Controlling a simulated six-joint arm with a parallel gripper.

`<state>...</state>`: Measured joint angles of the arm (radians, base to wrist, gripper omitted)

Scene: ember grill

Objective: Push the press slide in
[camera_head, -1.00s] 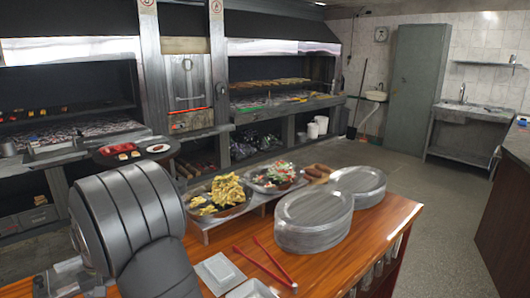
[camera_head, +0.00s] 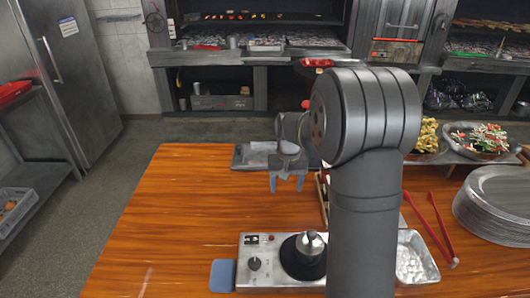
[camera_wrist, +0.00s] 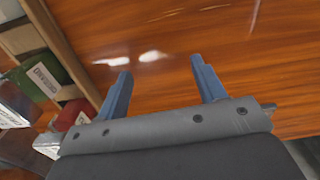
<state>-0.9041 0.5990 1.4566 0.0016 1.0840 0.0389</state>
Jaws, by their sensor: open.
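My gripper (camera_head: 286,187) hangs above the wooden table in the head view, in front of a grey flat tray-like item (camera_head: 250,156). In the wrist view my gripper (camera_wrist: 161,70) shows two blue fingers spread apart with only bare table between them. I cannot clearly make out a press slide.
A wooden rack with labelled green and red items (camera_wrist: 45,75) lies left in the wrist view. A metal tray (camera_head: 415,262), red tongs (camera_head: 432,228) and stacked plates (camera_head: 490,205) are to the right. The table's left part (camera_head: 175,215) is clear.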

